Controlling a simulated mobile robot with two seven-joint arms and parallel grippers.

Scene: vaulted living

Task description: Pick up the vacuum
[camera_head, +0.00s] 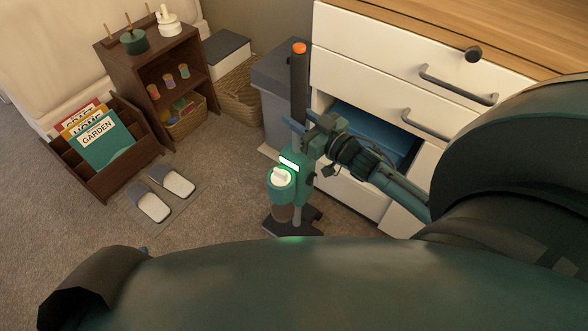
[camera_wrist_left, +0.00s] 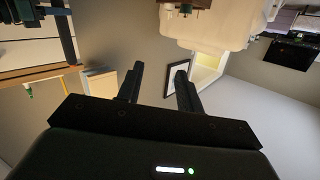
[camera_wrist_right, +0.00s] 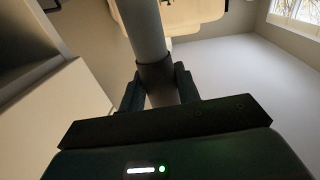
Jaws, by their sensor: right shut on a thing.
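The vacuum (camera_head: 304,186) is a slim upright with a dark pole, an orange top, a green body and a pale-capped canister. It stands on the carpet in front of the grey bin and beside the white drawers; my own body hides part of the view just below its dark base. My right gripper (camera_head: 309,132) is shut on the pole above the green body. The right wrist view shows the pole (camera_wrist_right: 144,30) between the fingers (camera_wrist_right: 157,82). My left gripper (camera_wrist_left: 160,76) is open and empty in the left wrist view; the head view does not show its fingers.
White drawers (camera_head: 358,47) stand close on the right, one pulled open with blue cloth (camera_head: 372,135) inside. A grey bin (camera_head: 272,105) and wicker basket (camera_head: 240,96) are behind. Slippers (camera_head: 174,181) and a magazine rack (camera_head: 119,172) lie left. Carpet between is clear.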

